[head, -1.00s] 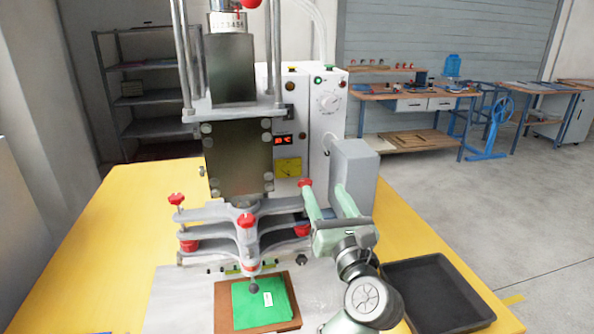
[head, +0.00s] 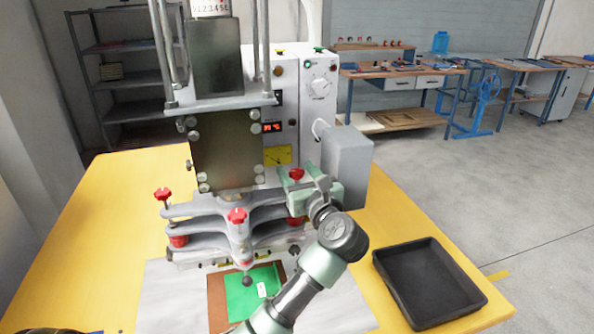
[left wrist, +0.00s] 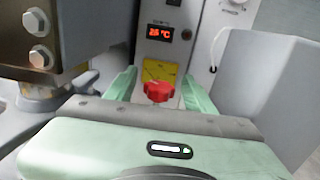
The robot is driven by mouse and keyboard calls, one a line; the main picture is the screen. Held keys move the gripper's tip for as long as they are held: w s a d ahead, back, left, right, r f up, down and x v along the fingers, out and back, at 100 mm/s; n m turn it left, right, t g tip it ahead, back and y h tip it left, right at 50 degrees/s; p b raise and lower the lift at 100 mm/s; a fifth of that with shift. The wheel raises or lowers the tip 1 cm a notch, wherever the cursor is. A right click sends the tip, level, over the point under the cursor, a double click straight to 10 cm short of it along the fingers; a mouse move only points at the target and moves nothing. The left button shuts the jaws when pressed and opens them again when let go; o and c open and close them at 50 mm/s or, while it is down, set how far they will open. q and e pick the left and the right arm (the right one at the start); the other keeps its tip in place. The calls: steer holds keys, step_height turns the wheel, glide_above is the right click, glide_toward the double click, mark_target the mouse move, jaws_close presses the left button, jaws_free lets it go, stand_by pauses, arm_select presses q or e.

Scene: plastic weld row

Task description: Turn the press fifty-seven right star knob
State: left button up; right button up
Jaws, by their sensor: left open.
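The press (head: 228,150) stands on the yellow table, with red star knobs on its grey plates. The right star knob (head: 297,174) is upright on the right arm of the upper plate. My left gripper (head: 307,182) is open at this knob, with its green body just in front of it. In the left wrist view the red knob (left wrist: 158,91) shows between the two green fingers, with gaps on both sides. The gripper body hides the knob's lower part there. I cannot tell whether a finger touches it. My right gripper is not in view.
The left star knob (head: 163,194) and front star knob (head: 237,216) stand nearby. A grey box (head: 347,165) is close to the gripper's right. A green piece (head: 240,295) lies below the press. A black tray (head: 465,283) stands at the right.

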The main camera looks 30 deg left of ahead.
arm_select(q)
steer(key=shift+c, duration=0.8)
jaws_close()
steer(key=shift+f, duration=0.1)
steer(key=shift+m+t+h+p, duration=0.55)
steer(key=shift+m+t+h, duration=0.15)
steer(key=shift+t, duration=0.1)
steer(key=m+t+h+p, duration=0.2)
steer(key=p, duration=0.1)
steer(key=shift+a+r+t+h, duration=0.1)
steer(key=shift+r+t+h, duration=0.1)
steer(key=shift+t+h, duration=0.15)
steer(key=shift+f+m+h, duration=0.15)
steer(key=shift+m+h, duration=0.3)
steer(key=shift+m, duration=0.05)
steer(key=shift+t, duration=0.25)
steer(key=shift+f, duration=0.1)
